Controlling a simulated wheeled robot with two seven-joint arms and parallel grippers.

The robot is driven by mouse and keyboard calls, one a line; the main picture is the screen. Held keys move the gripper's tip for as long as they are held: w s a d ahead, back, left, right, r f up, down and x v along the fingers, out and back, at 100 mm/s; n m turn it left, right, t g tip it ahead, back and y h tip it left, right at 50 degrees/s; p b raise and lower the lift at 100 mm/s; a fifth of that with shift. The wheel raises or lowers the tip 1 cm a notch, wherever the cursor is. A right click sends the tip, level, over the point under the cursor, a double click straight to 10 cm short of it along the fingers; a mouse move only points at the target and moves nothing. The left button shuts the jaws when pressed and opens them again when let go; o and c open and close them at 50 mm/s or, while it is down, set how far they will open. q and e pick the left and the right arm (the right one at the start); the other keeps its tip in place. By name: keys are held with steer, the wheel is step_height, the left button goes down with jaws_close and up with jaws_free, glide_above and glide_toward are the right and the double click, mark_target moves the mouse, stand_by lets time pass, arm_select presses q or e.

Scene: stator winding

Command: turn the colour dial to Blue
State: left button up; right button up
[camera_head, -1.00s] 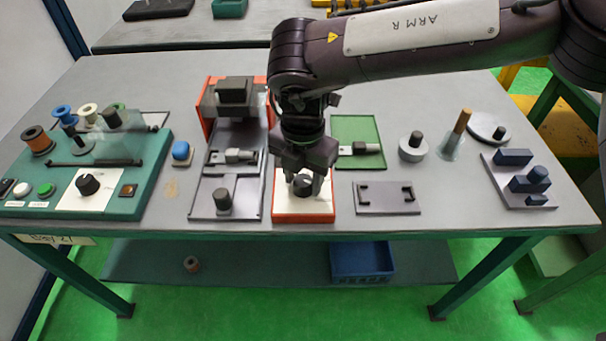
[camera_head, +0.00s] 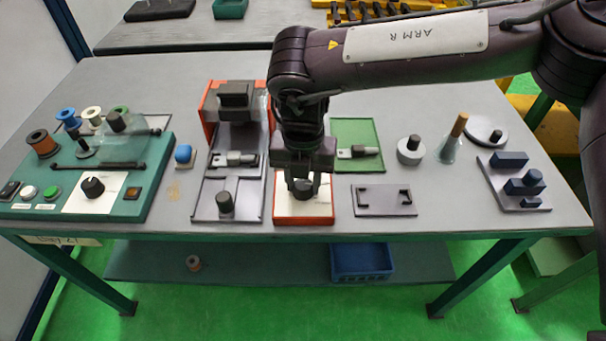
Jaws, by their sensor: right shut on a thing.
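A black dial knob (camera_head: 303,187) sits on a white-topped box with orange sides (camera_head: 303,221) at the front middle of the table. My right gripper (camera_head: 303,184) points straight down over this box and is shut on the knob. The fingers and the wrist hide much of the knob and the white face, so its pointer and any colour marks cannot be read. A second black dial (camera_head: 93,187) sits on a white plate on the teal panel (camera_head: 160,160) at the left, with nothing touching it. My left gripper is not in view.
Coloured wire spools (camera_head: 67,118) stand on the teal panel. A grey fixture (camera_head: 226,204) is close left of the orange box, and a grey plate with two black brackets (camera_head: 384,201) is close right. A green mat (camera_head: 357,134) lies behind.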

mark_target(303, 184)
steer(key=n+p, duration=0.1)
steer(key=n, duration=0.2)
steer(key=shift+r+n, duration=0.15)
steer(key=shift+n, duration=0.15)
steer(key=shift+w+n+p, duration=0.1)
steer(key=shift+n+p, duration=0.2)
steer(key=shift+n, duration=1.5)
steer(key=o, duration=1)
step_height(303, 184, up, 8)
steer(key=shift+f+b, duration=0.15)
steer(key=shift+b, duration=0.25)
steer(key=shift+f, duration=0.1)
